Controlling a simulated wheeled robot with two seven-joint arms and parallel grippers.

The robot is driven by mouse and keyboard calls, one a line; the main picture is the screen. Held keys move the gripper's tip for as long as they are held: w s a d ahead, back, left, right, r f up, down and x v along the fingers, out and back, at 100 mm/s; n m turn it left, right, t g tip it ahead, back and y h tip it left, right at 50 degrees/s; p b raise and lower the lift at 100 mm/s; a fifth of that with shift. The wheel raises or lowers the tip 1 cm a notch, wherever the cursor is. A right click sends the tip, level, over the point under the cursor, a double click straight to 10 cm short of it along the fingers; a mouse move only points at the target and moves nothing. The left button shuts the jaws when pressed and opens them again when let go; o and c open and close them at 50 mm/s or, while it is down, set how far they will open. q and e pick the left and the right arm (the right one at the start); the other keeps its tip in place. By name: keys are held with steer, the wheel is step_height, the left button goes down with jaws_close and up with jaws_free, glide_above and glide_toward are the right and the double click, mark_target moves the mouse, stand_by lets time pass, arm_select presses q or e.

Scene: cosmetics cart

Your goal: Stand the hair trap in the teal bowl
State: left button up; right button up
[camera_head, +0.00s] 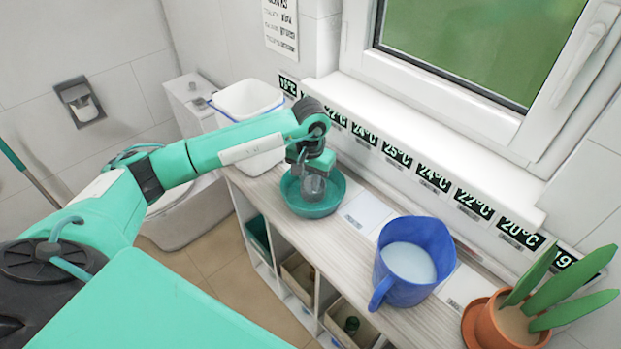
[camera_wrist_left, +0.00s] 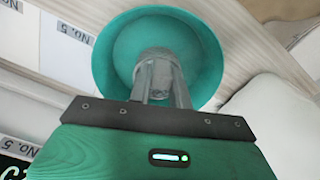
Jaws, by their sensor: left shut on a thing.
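The teal bowl (camera_head: 318,208) stands on the cart top near its far left end. My left gripper (camera_head: 312,172) points down over the bowl and is shut on the hair trap (camera_head: 313,188), a grey, roughly cylindrical piece. The hair trap is within the bowl's outline; I cannot tell whether it touches the bottom. In the left wrist view the bowl (camera_wrist_left: 207,62) opens around my grey fingertips (camera_wrist_left: 159,75), which hide much of the hair trap. My right gripper is not in view.
A blue pitcher (camera_head: 408,285) with pale liquid stands right of the bowl. A potted plant (camera_head: 512,322) is at the cart's near right. A white bin (camera_head: 247,100) is behind left. Temperature labels line the window ledge (camera_head: 420,160). White cards lie between bowl and pitcher.

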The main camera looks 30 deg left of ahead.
arm_select(q)
steer(key=shift+f, duration=0.25)
steer(key=shift+f, duration=0.1)
steer(key=shift+f+b, duration=0.1)
steer(key=shift+b, duration=0.2)
steer(key=o, duration=0.9)
